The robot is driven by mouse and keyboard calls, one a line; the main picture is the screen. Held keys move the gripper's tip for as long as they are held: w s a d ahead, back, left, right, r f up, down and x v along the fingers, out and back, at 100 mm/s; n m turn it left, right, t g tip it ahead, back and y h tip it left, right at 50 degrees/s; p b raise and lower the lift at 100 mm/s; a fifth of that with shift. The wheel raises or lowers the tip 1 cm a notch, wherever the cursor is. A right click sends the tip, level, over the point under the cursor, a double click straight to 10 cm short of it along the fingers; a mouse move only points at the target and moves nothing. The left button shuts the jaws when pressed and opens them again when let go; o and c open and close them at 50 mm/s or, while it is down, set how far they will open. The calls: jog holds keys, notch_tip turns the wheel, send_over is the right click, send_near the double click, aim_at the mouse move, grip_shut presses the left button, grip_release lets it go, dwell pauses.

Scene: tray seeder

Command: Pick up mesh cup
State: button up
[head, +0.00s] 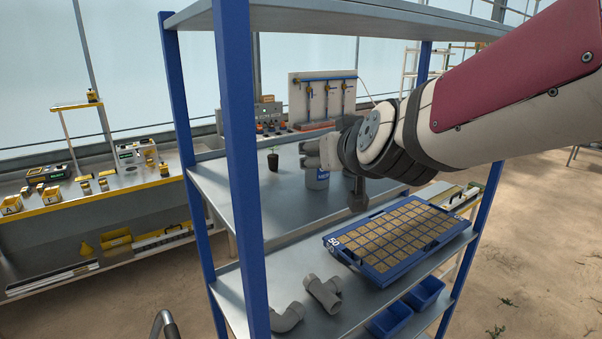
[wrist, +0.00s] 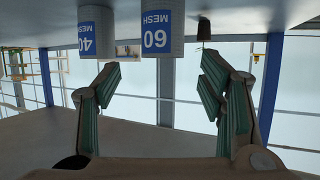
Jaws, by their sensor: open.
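Two pale grey mesh cups with blue labels show upside down in the wrist view: the "60 MESH" cup (wrist: 172,10) near the top middle, and the "40 MESH" cup (wrist: 96,14) to its left. In the head view one mesh cup (head: 317,180) stands on the metal surface, partly hidden behind my gripper; the other cannot be made out there. My gripper (wrist: 160,80) is open and empty. Its fingers are spread apart in the wrist view, with the 60 cup showing beyond the gap and the 40 cup beyond the left finger. Neither finger visibly touches a cup.
A small potted seedling (head: 273,161) stands left of the cups. The blue shelf post (head: 240,170) rises in front. Below are a blue seed tray (head: 345,254), grey pipe fittings (head: 323,292) and blue bins (head: 391,318). An upper shelf (head: 370,18) hangs above my arm.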

aim_at(315, 155)
jog(key=shift+x, duration=3.45)
jog(key=shift+a+r, duration=0.1)
jog(key=shift+a, duration=0.1)
jog(key=c, duration=1.3)
